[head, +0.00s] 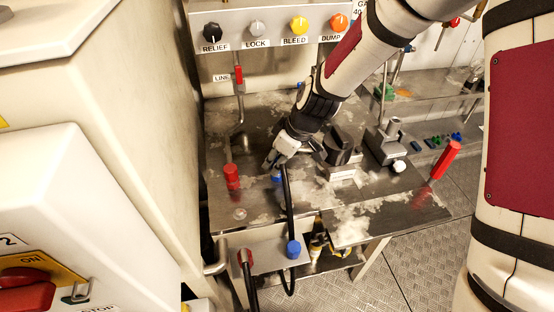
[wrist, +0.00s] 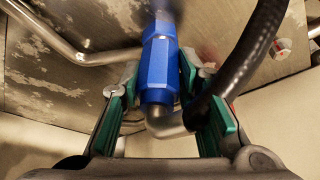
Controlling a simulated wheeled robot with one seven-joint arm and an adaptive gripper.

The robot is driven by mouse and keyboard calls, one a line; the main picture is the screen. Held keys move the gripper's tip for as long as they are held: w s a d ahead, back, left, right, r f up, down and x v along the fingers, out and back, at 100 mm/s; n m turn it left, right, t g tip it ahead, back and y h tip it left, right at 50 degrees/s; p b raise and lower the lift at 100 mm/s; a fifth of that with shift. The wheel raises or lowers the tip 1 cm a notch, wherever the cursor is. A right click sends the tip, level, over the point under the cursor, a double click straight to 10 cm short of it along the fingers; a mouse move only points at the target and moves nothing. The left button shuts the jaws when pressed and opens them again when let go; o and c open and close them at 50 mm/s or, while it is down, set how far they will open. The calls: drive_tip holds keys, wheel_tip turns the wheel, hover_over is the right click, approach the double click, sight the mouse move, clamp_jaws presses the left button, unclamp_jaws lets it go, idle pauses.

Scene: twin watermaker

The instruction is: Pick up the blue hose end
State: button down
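The blue hose end (wrist: 158,70) stands between the two green-padded fingers of my gripper (wrist: 160,90) in the wrist view. A bent metal elbow (wrist: 168,125) sits at its near end. Narrow gaps show on both sides of the blue part, so the gripper is open around it. A black hose (wrist: 250,55) curves past the right finger. In the head view my gripper (head: 277,160) is low over the steel bench, and a blue piece (head: 277,179) shows just below it. The black hose (head: 289,208) hangs from there over the front edge. The fingertips are small and partly hidden in that view.
A blue fitting (head: 293,249) and a red fitting (head: 245,257) are on the lower front panel.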

drive_tip(key=shift+r, duration=0.15)
drive_tip(key=shift+r, duration=0.25)
wheel_tip(320, 180, up, 3)
drive_tip(key=shift+s+r, duration=0.1)
drive_tip(key=s+r+p, duration=0.1)
drive_tip(key=s, duration=1.5)
drive_tip(key=shift+d, duration=0.15)
